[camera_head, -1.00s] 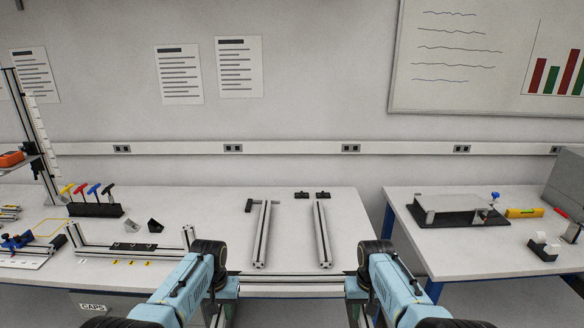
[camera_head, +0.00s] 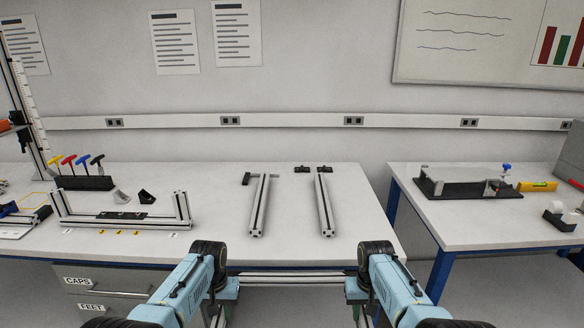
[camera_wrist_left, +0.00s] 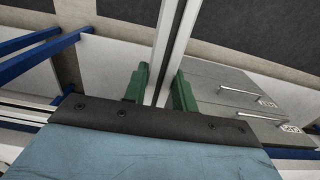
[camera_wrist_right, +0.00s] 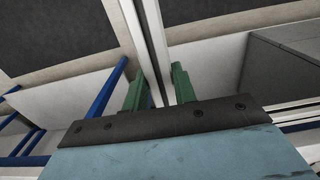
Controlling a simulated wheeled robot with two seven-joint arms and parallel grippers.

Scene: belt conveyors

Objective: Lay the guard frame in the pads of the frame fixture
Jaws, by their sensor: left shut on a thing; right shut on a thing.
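The guard frame (camera_head: 292,274), of silvery aluminium profile, is held low in front of me. Its crossbar spans between my two grippers, over the gap before the table's front edge; its lower parts are mostly hidden or out of view. My left gripper (camera_wrist_left: 160,90) is shut on one bar of it, green fingers on both sides. My right gripper (camera_wrist_right: 159,88) is shut on another bar in the same way. On the table, two parallel profile rails (camera_head: 259,205) (camera_head: 325,205) lie lengthwise with small black pieces near their far ends. I cannot tell surely whether they form the frame fixture.
A U-shaped profile assembly (camera_head: 120,220) stands at left on the table (camera_head: 220,220), near coloured T-handle tools (camera_head: 80,175). A second table (camera_head: 430,225) at right, past a gap, carries a black-based plate (camera_head: 460,183) and a tape dispenser (camera_head: 560,218). The table's middle front is clear.

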